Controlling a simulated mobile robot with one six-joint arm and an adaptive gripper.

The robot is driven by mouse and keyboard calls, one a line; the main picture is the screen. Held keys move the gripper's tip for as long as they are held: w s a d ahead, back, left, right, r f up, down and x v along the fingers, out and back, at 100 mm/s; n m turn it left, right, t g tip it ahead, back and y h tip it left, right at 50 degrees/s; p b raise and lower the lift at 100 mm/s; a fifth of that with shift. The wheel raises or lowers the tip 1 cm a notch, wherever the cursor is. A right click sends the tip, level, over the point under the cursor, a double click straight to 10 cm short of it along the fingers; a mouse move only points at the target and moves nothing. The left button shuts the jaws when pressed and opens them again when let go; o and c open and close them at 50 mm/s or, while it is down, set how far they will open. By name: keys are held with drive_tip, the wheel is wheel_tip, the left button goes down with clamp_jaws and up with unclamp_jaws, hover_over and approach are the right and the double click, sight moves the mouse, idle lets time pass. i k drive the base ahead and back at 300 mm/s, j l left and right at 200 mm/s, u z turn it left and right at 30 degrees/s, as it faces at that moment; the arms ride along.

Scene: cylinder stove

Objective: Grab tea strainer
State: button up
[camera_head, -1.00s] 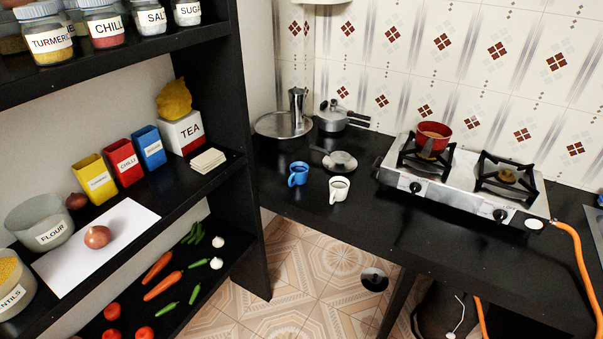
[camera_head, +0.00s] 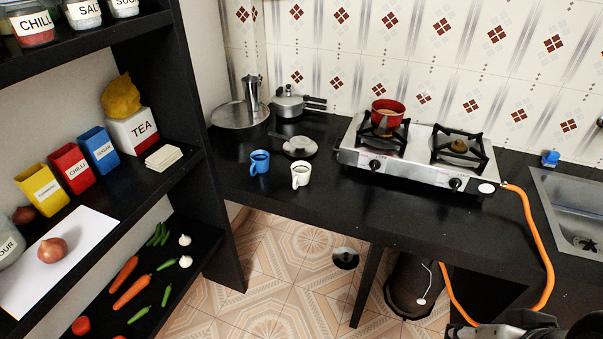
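What looks like the tea strainer (camera_head: 299,146) is a small grey metal piece with a short dark handle pointing to the upper left. It lies on the black counter (camera_head: 330,205), behind the blue cup (camera_head: 259,162) and the white cup (camera_head: 300,174). Its mesh is too small to make out. Part of my arm, perhaps with my gripper (camera_head: 525,326), shows at the bottom right edge. It is cut off by the frame, far from the strainer, and its fingers cannot be made out.
A steel stove (camera_head: 420,158) with a red pan (camera_head: 387,113) stands right of the strainer. A moka pot (camera_head: 252,94) and a lidded pot (camera_head: 290,103) stand behind it. A black shelf (camera_head: 200,165) rises at left. An orange hose (camera_head: 545,260) hangs at right.

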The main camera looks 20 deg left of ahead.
sight(299, 142)
drive_tip(key=u, duration=1)
drive_tip(key=i+l, duration=0.15)
drive_tip(key=i, duration=0.35)
drive_tip(key=i+l+u, duration=0.15)
drive_tip(key=i, duration=0.35)
drive_tip(key=i+l, duration=0.15)
drive_tip(key=i, duration=0.3)
